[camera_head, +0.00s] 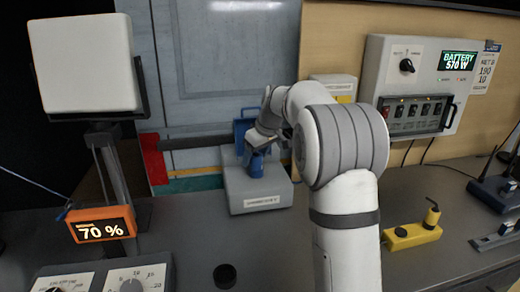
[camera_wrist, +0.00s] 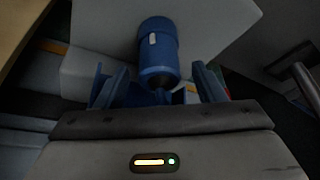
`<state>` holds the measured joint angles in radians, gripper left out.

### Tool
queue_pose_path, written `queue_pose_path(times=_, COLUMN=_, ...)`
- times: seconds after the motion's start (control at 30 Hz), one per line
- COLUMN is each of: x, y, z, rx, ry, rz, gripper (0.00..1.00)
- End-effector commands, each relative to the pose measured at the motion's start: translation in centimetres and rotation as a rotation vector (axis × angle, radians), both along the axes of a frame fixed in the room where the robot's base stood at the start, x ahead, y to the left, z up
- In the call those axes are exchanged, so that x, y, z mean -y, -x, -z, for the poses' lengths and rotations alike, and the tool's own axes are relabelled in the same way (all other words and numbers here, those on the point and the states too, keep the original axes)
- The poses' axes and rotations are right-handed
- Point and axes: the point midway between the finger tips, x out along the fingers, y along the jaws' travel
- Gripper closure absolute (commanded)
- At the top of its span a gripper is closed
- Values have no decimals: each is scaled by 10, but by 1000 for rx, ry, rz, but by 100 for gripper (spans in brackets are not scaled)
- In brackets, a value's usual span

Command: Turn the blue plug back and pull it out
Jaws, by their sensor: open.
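The blue plug (camera_head: 256,168) stands on the light grey box (camera_head: 240,204) at the middle left of the head view. In the wrist view the blue plug (camera_wrist: 157,48) is a thick round body with a small pale mark on its side. My gripper (camera_head: 259,145) is at the plug's upper end in the head view. In the wrist view my gripper (camera_wrist: 160,84) is open, with a finger on each side of the plug's near end. I cannot tell whether either finger touches it. The plug's seat in the box is hidden.
A grey control panel (camera_head: 418,85) hangs on the right wall. A yellow device (camera_head: 411,236) and a small black cylinder (camera_head: 225,275) stand on the counter. A white lamp panel (camera_head: 85,62) stands at left. The counter before the box is mostly clear.

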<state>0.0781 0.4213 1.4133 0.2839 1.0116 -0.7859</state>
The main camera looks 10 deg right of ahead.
Motion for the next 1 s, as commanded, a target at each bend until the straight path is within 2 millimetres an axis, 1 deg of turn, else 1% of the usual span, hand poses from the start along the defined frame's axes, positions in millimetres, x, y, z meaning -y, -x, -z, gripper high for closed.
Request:
queue_pose_path(times=0.3, x=0, y=-1, z=3, rx=0, ry=0, rz=1, gripper=37)
queue_pose_path(times=0.93, x=1, y=-1, z=3, rx=0, ry=0, rz=2, gripper=88)
queue_pose_path(times=0.97, x=1, y=-1, z=3, rx=0, ry=0, rz=2, gripper=65)
queue_pose_path(times=1.0, x=1, y=-1, z=3, rx=0, ry=0, rz=2, gripper=68)
